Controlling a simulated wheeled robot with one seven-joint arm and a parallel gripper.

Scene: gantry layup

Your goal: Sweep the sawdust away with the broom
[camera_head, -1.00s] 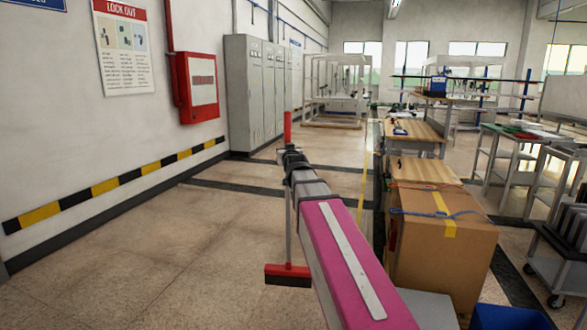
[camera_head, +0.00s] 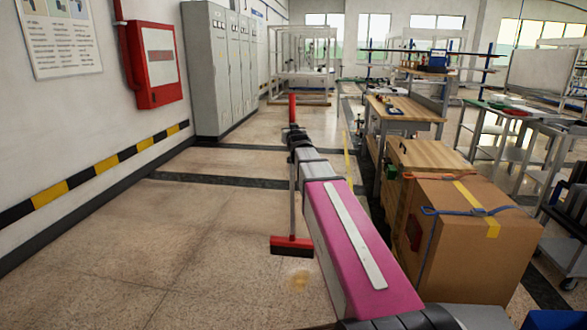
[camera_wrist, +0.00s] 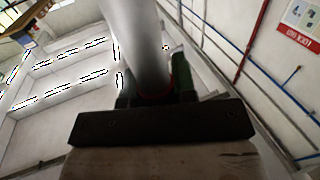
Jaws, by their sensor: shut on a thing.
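My gripper (camera_head: 298,142) is shut on the broom's grey handle (camera_head: 293,195), just below its red top grip (camera_head: 292,108). The broom hangs upright, with its red head (camera_head: 292,242) and dark bristles low over or on the floor; I cannot tell if they touch it. In the wrist view the dark fingers (camera_wrist: 155,92) close around the grey handle (camera_wrist: 137,45). A small yellowish patch that looks like sawdust (camera_head: 299,280) lies on the floor, nearer to me than the broom head. My arm hides the floor to its right.
The left wall carries a red cabinet (camera_head: 152,65); grey lockers (camera_head: 215,75) stand farther along. The tiled floor (camera_head: 185,225) between wall and broom is clear.

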